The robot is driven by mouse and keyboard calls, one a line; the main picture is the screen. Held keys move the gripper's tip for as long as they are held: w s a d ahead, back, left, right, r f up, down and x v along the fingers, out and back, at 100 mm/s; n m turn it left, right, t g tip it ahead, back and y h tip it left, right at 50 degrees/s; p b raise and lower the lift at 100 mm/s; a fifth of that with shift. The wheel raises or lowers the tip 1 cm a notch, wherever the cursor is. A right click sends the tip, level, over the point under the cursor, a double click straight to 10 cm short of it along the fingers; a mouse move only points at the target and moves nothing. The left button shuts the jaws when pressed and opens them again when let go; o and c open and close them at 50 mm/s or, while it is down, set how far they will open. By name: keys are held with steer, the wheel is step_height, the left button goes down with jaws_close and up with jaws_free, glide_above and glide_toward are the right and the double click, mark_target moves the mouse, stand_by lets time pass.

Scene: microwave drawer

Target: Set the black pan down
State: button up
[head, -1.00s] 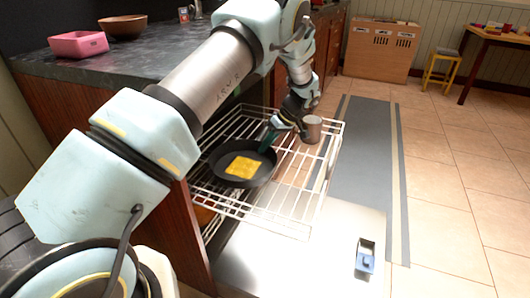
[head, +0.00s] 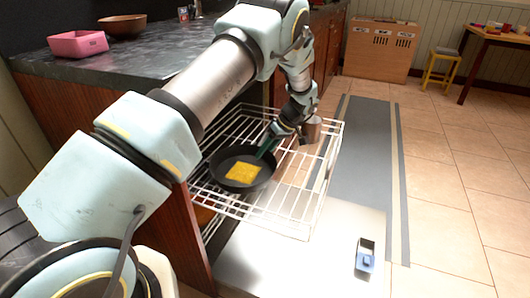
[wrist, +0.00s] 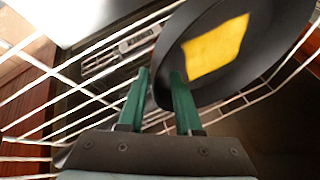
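The black pan (head: 219,174) sits low over the wire rack (head: 300,213) of the pulled-out drawer, roughly level, with a yellow square slice (head: 243,173) in it. I cannot see clearly how much of its underside touches the wires. My gripper (head: 265,150) is at the pan's far right edge. In the wrist view my gripper (wrist: 160,78) has two green fingers standing apart. The near edge of the pan (wrist: 215,84) lies between their tips, the right finger overlapping the pan, with a gap beside the left finger.
The dark counter (head: 95,75) holds a pink bin (head: 78,45) and a brown bowl (head: 122,27). A small blue item (head: 365,260) lies at lower right. Rack wires to the right of the pan are bare.

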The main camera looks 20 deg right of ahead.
steer(key=v, duration=1.2)
steer(key=shift+r, duration=0.1)
